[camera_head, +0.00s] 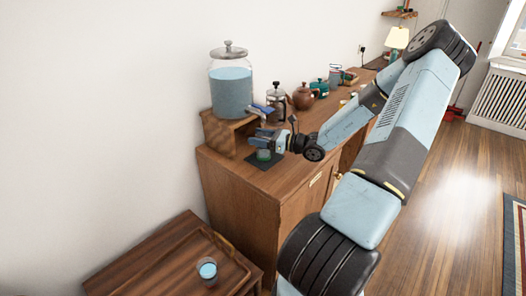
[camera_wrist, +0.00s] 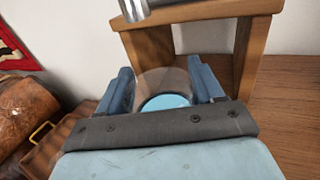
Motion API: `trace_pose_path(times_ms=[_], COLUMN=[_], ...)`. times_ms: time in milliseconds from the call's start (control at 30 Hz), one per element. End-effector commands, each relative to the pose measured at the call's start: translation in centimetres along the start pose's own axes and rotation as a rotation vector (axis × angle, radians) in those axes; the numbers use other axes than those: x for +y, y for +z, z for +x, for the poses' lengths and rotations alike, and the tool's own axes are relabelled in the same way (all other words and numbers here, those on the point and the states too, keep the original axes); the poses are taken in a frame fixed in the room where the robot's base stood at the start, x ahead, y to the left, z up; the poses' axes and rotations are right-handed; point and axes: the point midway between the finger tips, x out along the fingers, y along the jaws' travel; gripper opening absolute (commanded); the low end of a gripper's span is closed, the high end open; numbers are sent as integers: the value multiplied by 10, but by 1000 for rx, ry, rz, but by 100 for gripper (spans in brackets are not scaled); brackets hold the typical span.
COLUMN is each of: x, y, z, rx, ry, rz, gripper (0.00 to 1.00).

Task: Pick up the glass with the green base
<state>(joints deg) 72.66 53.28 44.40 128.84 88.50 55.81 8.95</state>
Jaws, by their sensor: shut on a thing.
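The glass with the green base (camera_head: 263,155) is at the front left of the wooden cabinet, over a dark mat, below the dispenser's tap. My gripper (camera_head: 267,142) is around its upper part, hiding much of it. In the wrist view, the clear glass (camera_wrist: 165,80) sits between the two blue fingers of my gripper (camera_wrist: 163,88), shut on it. A light blue disc shows inside the glass. Its base is hidden there. I cannot tell whether the glass touches the mat.
A large jar dispenser (camera_head: 231,90) of blue liquid stands on a wooden stand (camera_head: 220,134) close behind my gripper. A French press (camera_head: 276,103) and brown teapot (camera_head: 303,97) stand nearby. Another glass (camera_head: 207,269) is on the low table (camera_head: 165,262).

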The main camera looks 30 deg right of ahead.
Motion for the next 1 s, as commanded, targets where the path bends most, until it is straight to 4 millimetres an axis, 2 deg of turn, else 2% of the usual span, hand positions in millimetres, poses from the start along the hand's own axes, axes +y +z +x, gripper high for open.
trace_pose_path(times_ms=[67, 500, 800, 1000], x=[0, 0, 0, 1], y=[0, 0, 2, 14], z=[0, 0, 0, 0], rx=[0, 1, 0, 0], ry=[0, 0, 1, 1], rz=[0, 0, 0, -3], gripper=[42, 0, 0, 0])
